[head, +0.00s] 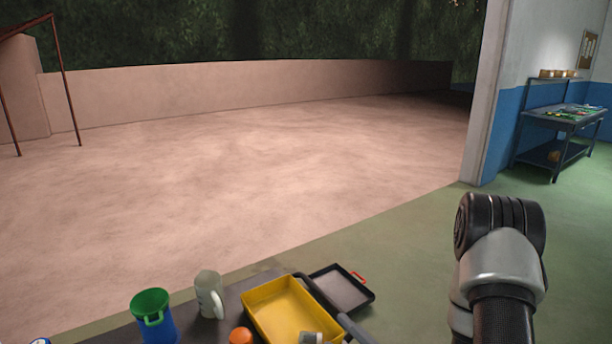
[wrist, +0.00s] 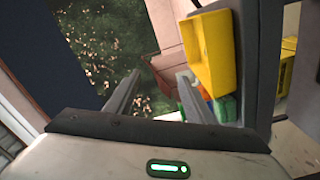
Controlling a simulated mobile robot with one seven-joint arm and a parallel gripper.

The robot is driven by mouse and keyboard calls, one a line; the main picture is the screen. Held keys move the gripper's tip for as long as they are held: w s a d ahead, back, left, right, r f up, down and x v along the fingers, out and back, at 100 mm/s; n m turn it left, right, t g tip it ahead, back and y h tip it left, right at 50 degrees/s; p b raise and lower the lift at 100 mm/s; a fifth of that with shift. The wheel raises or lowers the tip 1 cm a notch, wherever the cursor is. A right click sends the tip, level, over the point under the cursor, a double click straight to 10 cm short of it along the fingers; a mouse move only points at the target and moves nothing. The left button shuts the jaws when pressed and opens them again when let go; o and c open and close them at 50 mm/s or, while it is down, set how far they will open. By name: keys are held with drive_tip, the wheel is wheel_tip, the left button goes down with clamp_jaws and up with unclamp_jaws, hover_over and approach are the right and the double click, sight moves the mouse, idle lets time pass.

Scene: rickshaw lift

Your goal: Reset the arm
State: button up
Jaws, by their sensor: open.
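My gripper (wrist: 159,75) shows in the wrist view with its two fingers apart and nothing between them. Its fingertips point toward dark foliage and a pale wall. In the head view my arm rises at the lower right, and the gripper itself is out of that picture. A yellow bin-like thing (wrist: 208,50) appears just right of the right finger in the wrist view; I cannot tell whether they touch.
A workbench (head: 565,118) stands far right. Open floor lies ahead.

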drive_tip(key=shift+s+d, duration=0.2)
drive_tip(key=shift+s, duration=0.1)
drive_tip(key=w+d+r+m+g+h+p, duration=0.3)
drive_tip(key=w+d+r+h+p, duration=0.15)
drive_tip(key=w+r+h, duration=0.2)
drive_tip(key=s+d+r+m+g+h+p, duration=0.15)
drive_tip(key=d+r+m+h, duration=0.35)
drive_tip(key=r, duration=0.6)
drive_tip(key=s+a+r+m+g+p, duration=0.1)
drive_tip(key=s+r+m, duration=0.4)
drive_tip(key=s, duration=0.5)
drive_tip(key=s+a+r+m+g+y+p, duration=0.1)
drive_tip(key=s+a+r+m+g+p, duration=0.1)
drive_tip(key=s+r+m, duration=0.4)
drive_tip(key=s+r+g+p, duration=0.1)
drive_tip(key=s+r+g, duration=0.1)
drive_tip(key=s, duration=0.2)
drive_tip(key=shift+s+a+r+m, duration=0.25)
drive_tip(key=shift+s+m, duration=0.05)
drive_tip(key=shift+y, duration=0.25)
drive_tip(key=shift+c, duration=0.3)
